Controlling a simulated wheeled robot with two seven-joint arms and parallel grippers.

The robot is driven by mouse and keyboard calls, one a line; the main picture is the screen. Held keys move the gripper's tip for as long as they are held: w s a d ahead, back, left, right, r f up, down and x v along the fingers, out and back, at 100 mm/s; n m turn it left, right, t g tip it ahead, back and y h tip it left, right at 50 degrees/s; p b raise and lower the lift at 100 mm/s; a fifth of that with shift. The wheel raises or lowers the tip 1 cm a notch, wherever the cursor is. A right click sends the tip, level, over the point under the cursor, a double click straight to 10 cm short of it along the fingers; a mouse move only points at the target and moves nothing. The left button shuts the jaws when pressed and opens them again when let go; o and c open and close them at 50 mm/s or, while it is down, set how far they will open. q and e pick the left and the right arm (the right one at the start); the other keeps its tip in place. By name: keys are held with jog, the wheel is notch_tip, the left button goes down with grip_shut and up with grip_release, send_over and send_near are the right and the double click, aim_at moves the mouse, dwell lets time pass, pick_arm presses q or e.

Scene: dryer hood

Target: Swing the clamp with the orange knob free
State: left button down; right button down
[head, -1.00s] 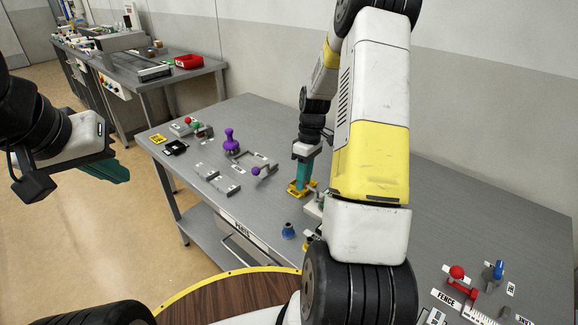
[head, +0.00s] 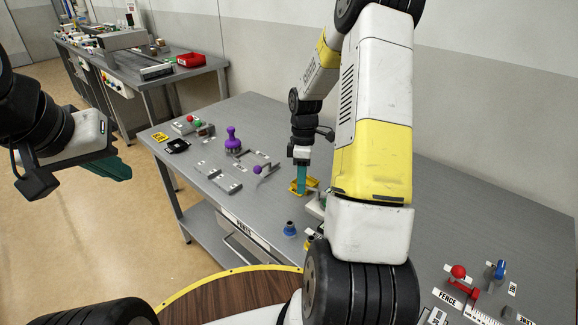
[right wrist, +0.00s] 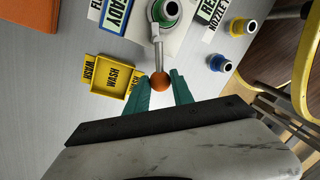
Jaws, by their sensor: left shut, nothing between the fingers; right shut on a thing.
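The orange knob (right wrist: 160,79) sits at the end of a grey clamp arm (right wrist: 157,48) in the right wrist view. The arm runs up to a round green and white fitting (right wrist: 166,10) at the top edge. My right gripper (right wrist: 160,84) has its teal fingers on either side of the knob and is shut on it. In the head view my right gripper (head: 301,180) is low over the table by the yellow tray; the knob is hidden there. My left gripper (head: 115,168) is shut and empty, off the table at the left.
A yellow WASH tray (right wrist: 112,76) lies beside the right gripper. Blue (right wrist: 220,63) and yellow (right wrist: 243,26) nozzles stand to the right. A purple-knobbed clamp (head: 233,140) stands further left on the table (head: 270,113). A red-knobbed part (head: 459,272) is at the right.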

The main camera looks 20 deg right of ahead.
jog(key=n, duration=0.2)
jog(key=s+n, duration=0.1)
jog(key=shift+s+a+n+h, duration=0.3)
jog(key=shift+a+n, duration=0.1)
jog(key=s+n, duration=0.1)
jog(key=n, duration=0.2)
jog(key=shift+s+a+n+h, duration=0.15)
jog(key=shift+s+n+h, duration=0.15)
jog(key=shift+s+h, duration=0.1)
jog(key=shift+s+n, duration=0.55)
jog(key=shift+n, duration=0.65)
jog(key=shift+s+d+n+h, duration=0.2)
jog(key=shift+s+n, duration=0.15)
jog(key=shift+n, duration=0.45)
jog(key=shift+s+d+n+h, duration=0.1)
jog(key=shift+s+n+h, duration=0.2)
jog(key=shift+n, duration=0.5)
jog(key=c, duration=1.1)
grip_release()
jog(key=shift+s, duration=0.1)
jog(key=v, duration=0.8)
